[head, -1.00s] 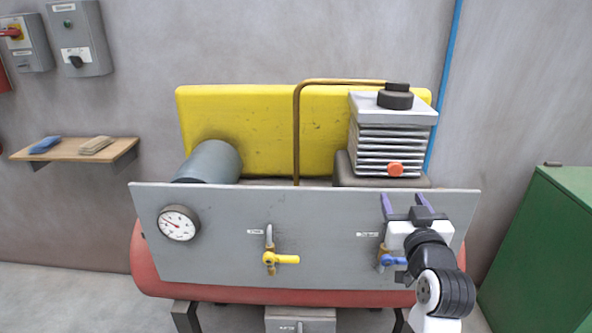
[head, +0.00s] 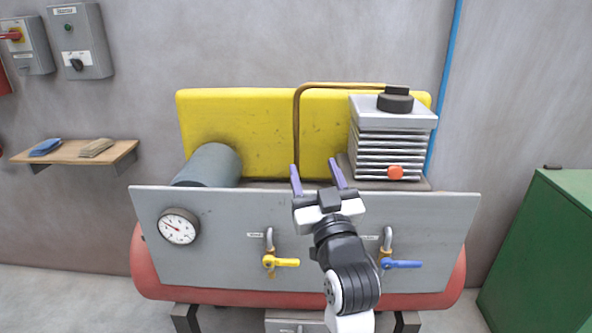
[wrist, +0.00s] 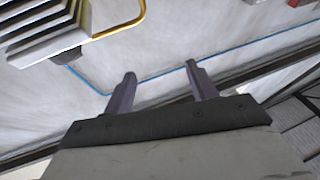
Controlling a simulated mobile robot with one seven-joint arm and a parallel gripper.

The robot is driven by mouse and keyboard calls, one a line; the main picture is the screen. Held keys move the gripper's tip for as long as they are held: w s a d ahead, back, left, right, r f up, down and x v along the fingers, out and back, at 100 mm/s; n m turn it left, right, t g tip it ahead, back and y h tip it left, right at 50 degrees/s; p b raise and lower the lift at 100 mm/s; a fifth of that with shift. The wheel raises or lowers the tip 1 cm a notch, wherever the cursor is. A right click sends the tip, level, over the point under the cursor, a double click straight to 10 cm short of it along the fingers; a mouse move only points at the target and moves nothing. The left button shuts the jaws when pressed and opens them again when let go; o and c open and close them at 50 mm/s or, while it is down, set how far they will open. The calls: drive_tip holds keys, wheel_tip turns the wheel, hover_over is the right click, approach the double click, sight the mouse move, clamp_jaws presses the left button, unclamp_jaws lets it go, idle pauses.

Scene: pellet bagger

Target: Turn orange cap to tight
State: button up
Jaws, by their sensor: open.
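The orange cap (head: 395,173) is a small round knob low on the front of the finned compressor block (head: 388,140), at the right in the head view. My gripper (head: 317,170) is open and empty, to the left of the cap and apart from it, above the top edge of the grey panel. In the wrist view my gripper (wrist: 160,72) shows two spread purple fingers with nothing between them. The finned block (wrist: 40,30) is at the upper left there. I cannot make out the orange cap in the wrist view.
The grey panel (head: 230,215) carries a gauge (head: 178,227), a yellow-handled valve (head: 284,262) and a blue-handled valve (head: 400,264). A copper pipe (head: 297,130) runs in front of the yellow guard (head: 240,125). A green cabinet (head: 550,240) stands at the right. Bare wall lies above.

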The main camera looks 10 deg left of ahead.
drive_tip(key=shift+n+y, duration=0.4)
drive_tip(key=shift+y, duration=0.4)
drive_tip(key=shift+s+a+r, duration=0.4)
drive_tip(key=shift+s+a, duration=0.15)
drive_tip(key=shift+a, duration=0.25)
drive_tip(key=shift+s+a+r, duration=0.4)
drive_tip(key=shift+s+a, duration=0.15)
drive_tip(key=shift+a, duration=0.25)
